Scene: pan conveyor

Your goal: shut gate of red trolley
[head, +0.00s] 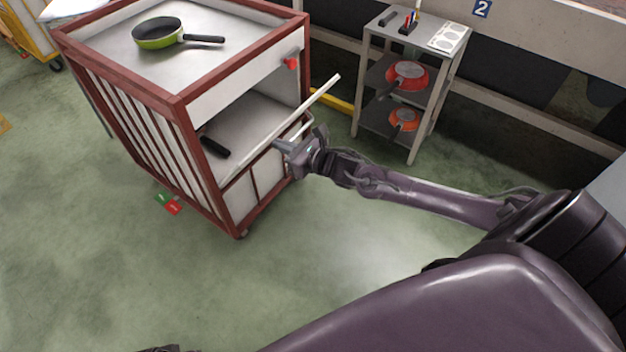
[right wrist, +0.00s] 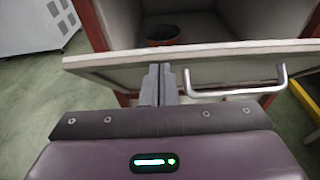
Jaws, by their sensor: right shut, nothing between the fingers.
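The red trolley (head: 182,98) stands at the upper left in the head view, with red frame bars and pale panels. Its gate (head: 262,150) is a pale panel at the open front, tilted outward and partly open. In the right wrist view the gate (right wrist: 210,66) crosses the picture, with a metal bar handle (right wrist: 262,88) on its right part. My right gripper (head: 284,146) is shut and empty at the gate's outer side. In the right wrist view its fingertips (right wrist: 160,70) are at the gate's edge; contact is hard to tell. My left gripper does not show.
A green pan (head: 157,34) sits on the trolley top. A dark handle (head: 215,146) shows inside; a pan (right wrist: 163,34) stands there in the wrist view. A grey shelf (head: 378,100) with red pans stands to the right. The floor in front is clear.

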